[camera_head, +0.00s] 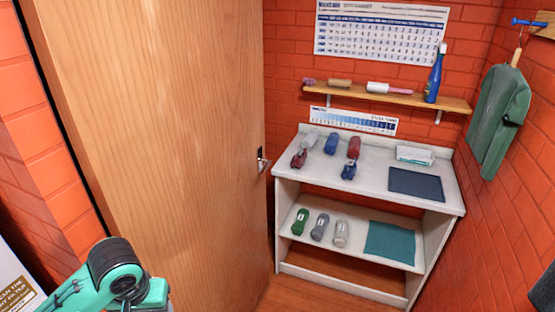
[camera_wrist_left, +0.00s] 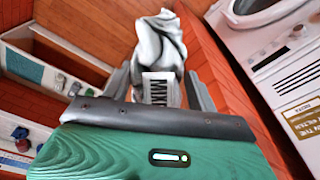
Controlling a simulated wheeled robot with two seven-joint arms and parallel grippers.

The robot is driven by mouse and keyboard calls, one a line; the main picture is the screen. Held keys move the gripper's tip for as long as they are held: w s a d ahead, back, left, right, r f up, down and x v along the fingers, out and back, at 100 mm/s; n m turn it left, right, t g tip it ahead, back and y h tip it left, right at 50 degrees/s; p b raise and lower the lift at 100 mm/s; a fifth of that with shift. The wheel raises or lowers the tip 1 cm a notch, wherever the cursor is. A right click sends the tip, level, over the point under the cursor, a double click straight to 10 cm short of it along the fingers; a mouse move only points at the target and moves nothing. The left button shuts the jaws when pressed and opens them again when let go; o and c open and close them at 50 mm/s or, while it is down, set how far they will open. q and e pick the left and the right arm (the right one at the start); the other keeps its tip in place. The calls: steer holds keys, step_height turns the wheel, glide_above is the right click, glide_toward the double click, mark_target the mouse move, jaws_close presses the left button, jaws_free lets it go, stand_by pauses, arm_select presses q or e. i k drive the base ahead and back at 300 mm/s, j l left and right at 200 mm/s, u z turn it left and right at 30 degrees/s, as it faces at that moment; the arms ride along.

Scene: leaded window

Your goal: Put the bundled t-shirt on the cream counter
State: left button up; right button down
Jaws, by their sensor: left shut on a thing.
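The bundled t-shirt (camera_wrist_left: 160,45) shows in the left wrist view as a white and grey rolled bundle with a lettered label band. My left gripper (camera_wrist_left: 161,82) is shut on it, one finger on each side. In the head view my left arm shows at the lower left, but its gripper and the bundle are out of sight. The cream counter (camera_head: 376,173) stands at the right of the head view, well apart from my arm. My right gripper is not in view.
A dark mat (camera_head: 416,185) and a white box (camera_head: 415,155) occupy the counter's right side. The lower shelf holds several bundles and a teal mat (camera_head: 390,242). A wooden door (camera_head: 165,130) stands left of the counter. A wall shelf (camera_head: 400,97) hangs above it.

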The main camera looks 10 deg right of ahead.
mark_target(372, 172)
steer(key=z, duration=1.2)
steer(key=k+l, duration=0.05)
